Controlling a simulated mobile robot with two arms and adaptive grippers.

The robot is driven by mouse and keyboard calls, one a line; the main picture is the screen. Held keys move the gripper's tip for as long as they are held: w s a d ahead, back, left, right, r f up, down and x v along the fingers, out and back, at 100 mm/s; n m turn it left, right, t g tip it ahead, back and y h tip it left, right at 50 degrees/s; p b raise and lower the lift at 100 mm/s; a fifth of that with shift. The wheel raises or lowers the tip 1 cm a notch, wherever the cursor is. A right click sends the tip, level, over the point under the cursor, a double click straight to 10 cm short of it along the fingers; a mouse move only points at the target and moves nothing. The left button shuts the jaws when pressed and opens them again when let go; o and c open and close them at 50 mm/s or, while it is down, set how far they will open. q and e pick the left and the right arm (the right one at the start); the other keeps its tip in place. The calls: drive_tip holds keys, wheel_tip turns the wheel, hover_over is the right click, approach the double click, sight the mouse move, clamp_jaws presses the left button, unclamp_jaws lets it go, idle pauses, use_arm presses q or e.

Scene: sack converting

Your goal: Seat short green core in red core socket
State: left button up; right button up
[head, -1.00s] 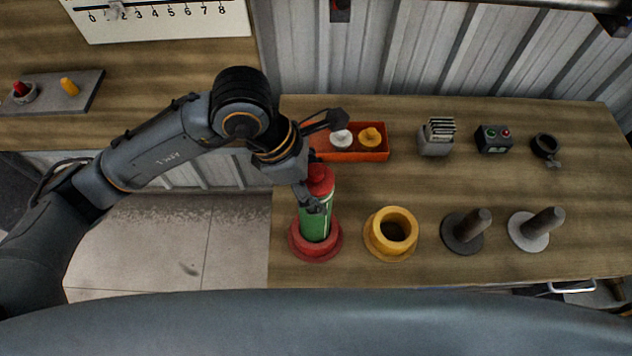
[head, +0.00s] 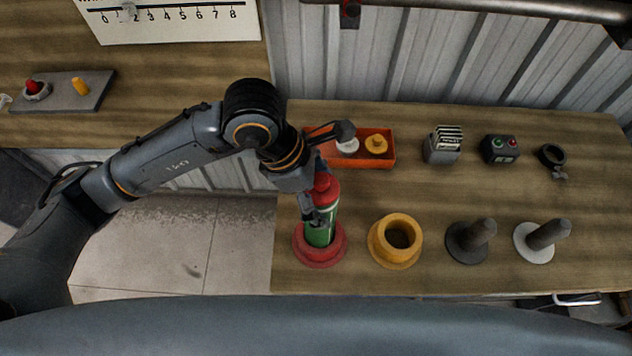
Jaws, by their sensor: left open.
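The short green core (head: 321,233) stands upright in the red core socket (head: 319,254) at the front left of the right-hand bench. The other finger is mostly hidden. The core's lower end is hidden inside the socket. My right gripper is not in view.
A yellow socket (head: 396,241) stands just right of the red one. Beyond it are a dark peg (head: 478,236) and a grey peg (head: 546,235) on round bases. An orange tray (head: 379,157) with white and yellow pieces lies behind my gripper.

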use_arm(q)
drive_tip(key=shift+r, duration=0.3)
drive_tip(key=b+v, duration=0.3)
drive_tip(key=v, duration=0.8)
drive_tip(key=shift+a+r, duration=0.2)
drive_tip(key=shift+r, duration=0.1)
